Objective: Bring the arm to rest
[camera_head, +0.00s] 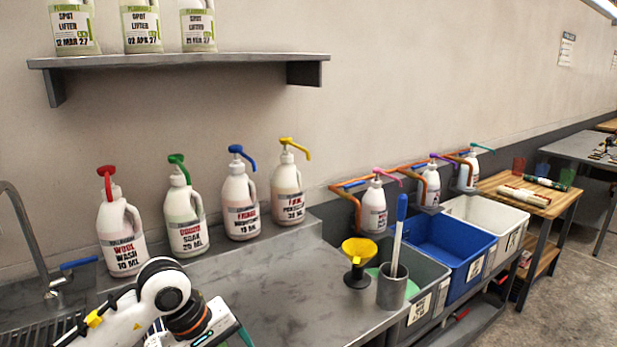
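White links of my arm (160,290) come in at the bottom left, bent at a joint above the grey counter (290,290). A dark joint with a copper ring and a white part with a green edge run down out of the picture. I see no gripper fingers of this arm; they lie below the frame or are hidden. My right arm and gripper do not show. The visible links are near the front of the wool wash bottle (122,235), with no clear contact.
Pump bottles with green (186,220), blue (238,205) and yellow (287,190) heads stand behind. A tap (40,250) is at left. A yellow funnel (359,253) and metal cup (391,290) stand at right, beside grey, blue (450,247) and white bins. The middle counter is clear.

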